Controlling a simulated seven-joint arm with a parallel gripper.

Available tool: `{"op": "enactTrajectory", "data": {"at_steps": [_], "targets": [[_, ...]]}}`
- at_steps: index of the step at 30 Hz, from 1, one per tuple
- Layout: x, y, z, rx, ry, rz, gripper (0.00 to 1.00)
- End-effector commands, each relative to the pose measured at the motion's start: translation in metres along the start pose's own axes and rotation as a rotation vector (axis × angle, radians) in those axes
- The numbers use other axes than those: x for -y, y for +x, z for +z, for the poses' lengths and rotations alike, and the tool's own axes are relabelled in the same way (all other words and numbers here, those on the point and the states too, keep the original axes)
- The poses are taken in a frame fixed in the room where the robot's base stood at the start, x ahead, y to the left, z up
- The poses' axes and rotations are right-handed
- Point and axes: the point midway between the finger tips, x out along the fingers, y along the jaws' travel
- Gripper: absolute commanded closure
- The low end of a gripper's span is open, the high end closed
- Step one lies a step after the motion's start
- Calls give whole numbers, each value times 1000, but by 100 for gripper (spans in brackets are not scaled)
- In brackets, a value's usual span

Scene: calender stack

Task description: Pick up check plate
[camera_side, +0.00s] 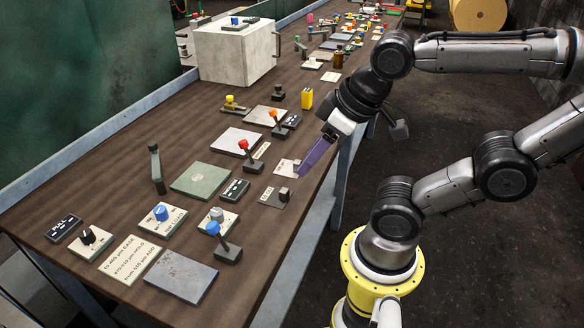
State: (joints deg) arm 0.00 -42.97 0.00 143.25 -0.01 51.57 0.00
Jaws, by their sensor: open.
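My gripper (301,174) has purple fingers that point down and to the left, low over the right edge of the bench. It is open and nothing shows between its fingers. Just left of its tips is a small pale plate with a grey block (286,167). Several flat plates lie on the bench, and I cannot tell which is the check plate. A bare grey plate (180,276) lies at the near end. A green plate (200,181) lies farther back. A light grey plate (233,141) and another grey plate (265,116) lie beyond it.
The long brown bench (110,180) carries several levers, knobs and labels. A white box (236,52) stands at the back. The bench's left strip is mostly clear.

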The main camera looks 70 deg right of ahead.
Motion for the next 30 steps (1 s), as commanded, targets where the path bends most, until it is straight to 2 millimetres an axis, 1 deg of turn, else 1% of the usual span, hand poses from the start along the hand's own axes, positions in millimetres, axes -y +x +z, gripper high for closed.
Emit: {"op": "enactTrajectory", "data": {"at_steps": [14, 16, 23, 26, 28, 30], "targets": [[0, 0, 0, 0, 0, 0, 50], [0, 0, 0, 0, 0, 0, 40], [0, 0, 0, 0, 1, 0, 40], [0, 0, 0, 2, 31, 0, 40], [0, -1, 1, 8, 83, 0, 40], [0, -7, -5, 1, 157, 0, 40]]}}
